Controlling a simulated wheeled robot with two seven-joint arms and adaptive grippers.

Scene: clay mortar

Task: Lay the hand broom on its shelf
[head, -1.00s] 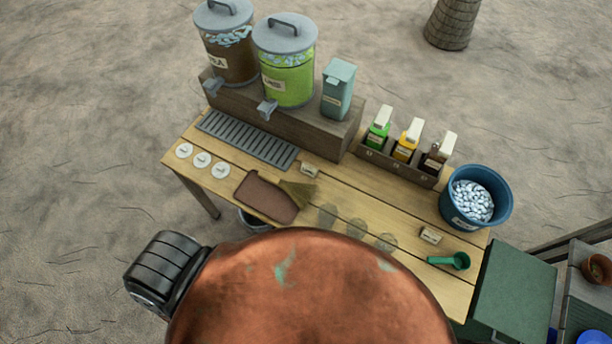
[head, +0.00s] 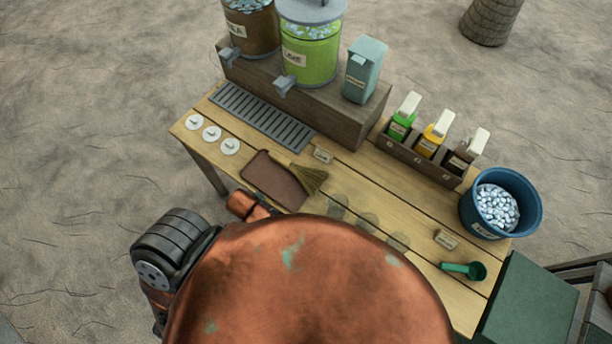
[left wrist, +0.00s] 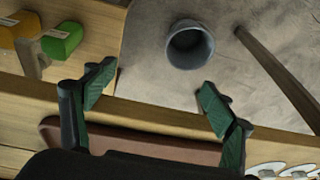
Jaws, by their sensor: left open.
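The hand broom (head: 310,179), with straw-coloured bristles, lies on the table at the right end of a flat brown mat (head: 268,178). I cannot make out its handle, and I do not see the broom in the left wrist view. My left gripper (left wrist: 156,93) is open and empty in the left wrist view, over the table's front edge. The brown mat (left wrist: 150,142) shows behind its fingers there. In the head view my copper-coloured body hides most of the left gripper and the table's near part. I cannot identify the broom's shelf. My right gripper is not in view.
White discs (head: 212,133) lie left of the mat, and a grey grate (head: 262,115) behind it. Bottles stand in a rack (head: 416,158); a blue bucket (head: 470,215) and green scoop (head: 465,270) are at the right. A grey bucket (left wrist: 190,43) stands on the ground.

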